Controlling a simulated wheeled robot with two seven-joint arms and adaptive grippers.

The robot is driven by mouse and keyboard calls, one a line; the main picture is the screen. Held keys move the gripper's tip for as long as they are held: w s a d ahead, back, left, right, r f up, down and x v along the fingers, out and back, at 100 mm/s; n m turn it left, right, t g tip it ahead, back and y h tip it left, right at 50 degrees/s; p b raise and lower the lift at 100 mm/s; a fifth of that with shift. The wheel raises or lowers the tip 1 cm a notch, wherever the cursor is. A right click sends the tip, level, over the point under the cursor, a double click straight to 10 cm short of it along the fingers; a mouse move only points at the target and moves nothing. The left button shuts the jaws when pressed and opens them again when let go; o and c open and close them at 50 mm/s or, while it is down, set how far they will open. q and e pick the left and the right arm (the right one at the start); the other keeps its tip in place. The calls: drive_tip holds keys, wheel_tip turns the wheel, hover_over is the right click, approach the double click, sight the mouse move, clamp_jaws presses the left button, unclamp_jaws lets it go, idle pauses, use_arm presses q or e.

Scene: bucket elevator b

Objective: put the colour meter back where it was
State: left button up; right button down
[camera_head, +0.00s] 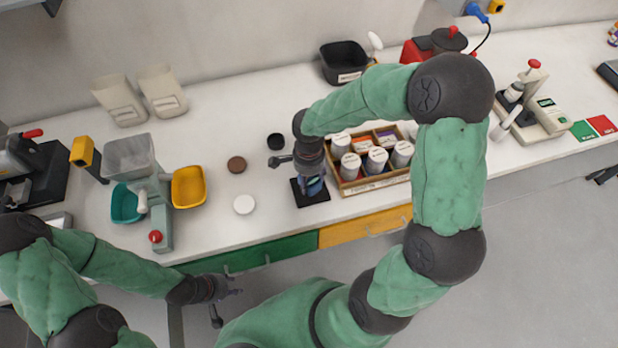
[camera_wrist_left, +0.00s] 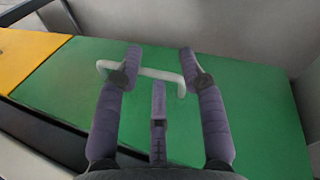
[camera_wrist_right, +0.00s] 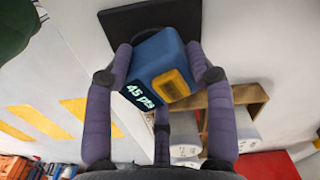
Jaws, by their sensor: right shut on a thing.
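The colour meter is a small blue block with a yellow-framed window and a display reading "45 pts" (camera_wrist_right: 158,62). My right gripper (camera_head: 312,180) is shut on it, with fingers on both sides in the right wrist view. The meter (camera_head: 314,187) is over or on a black square pad (camera_head: 303,201), which also shows behind it in the right wrist view (camera_wrist_right: 150,20). I cannot tell whether meter and pad touch. My left gripper (camera_head: 226,289) is open and empty before the green drawer; the drawer's white handle (camera_wrist_left: 150,73) shows near its fingertips (camera_wrist_left: 160,55).
A wooden box (camera_head: 345,188) of white-lidded jars stands just right of the pad. A yellow bin (camera_head: 189,187) stands further left. Green and yellow drawers (camera_head: 365,226) run below the counter.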

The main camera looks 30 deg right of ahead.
drive_tip(key=shift+r, duration=0.1)
drive_tip(key=shift+f, duration=0.2)
drive_tip(key=shift+c, duration=2.1)
unclamp_jaws()
drive_tip(key=shift+r, duration=0.1)
drive_tip(key=shift+r, duration=0.15)
wheel_tip(320, 180, up, 12)
drive_tip(key=p, duration=0.2)
